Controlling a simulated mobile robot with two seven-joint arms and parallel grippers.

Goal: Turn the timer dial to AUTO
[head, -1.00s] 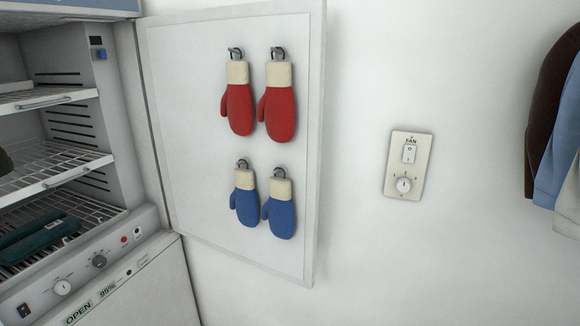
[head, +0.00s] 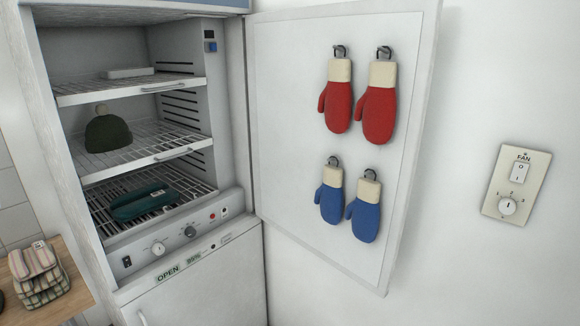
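The drying cabinet's control panel (head: 175,240) has a white dial (head: 158,248) and a dark grey dial (head: 190,231). Their markings are too small to read, so I cannot tell which is the timer dial or where either points. Another white dial (head: 507,206) sits on the wall plate marked FAN, with numbers around it and a rocker switch (head: 520,171) above. Neither of my grippers is in view.
The cabinet door (head: 280,215) stands open, with red mittens (head: 339,105) and blue mittens (head: 364,212) hung on it. Wire shelves hold a dark green hat (head: 107,131) and a teal folded item (head: 145,200). A wooden surface (head: 72,300) with checked fabric (head: 38,275) is at lower left.

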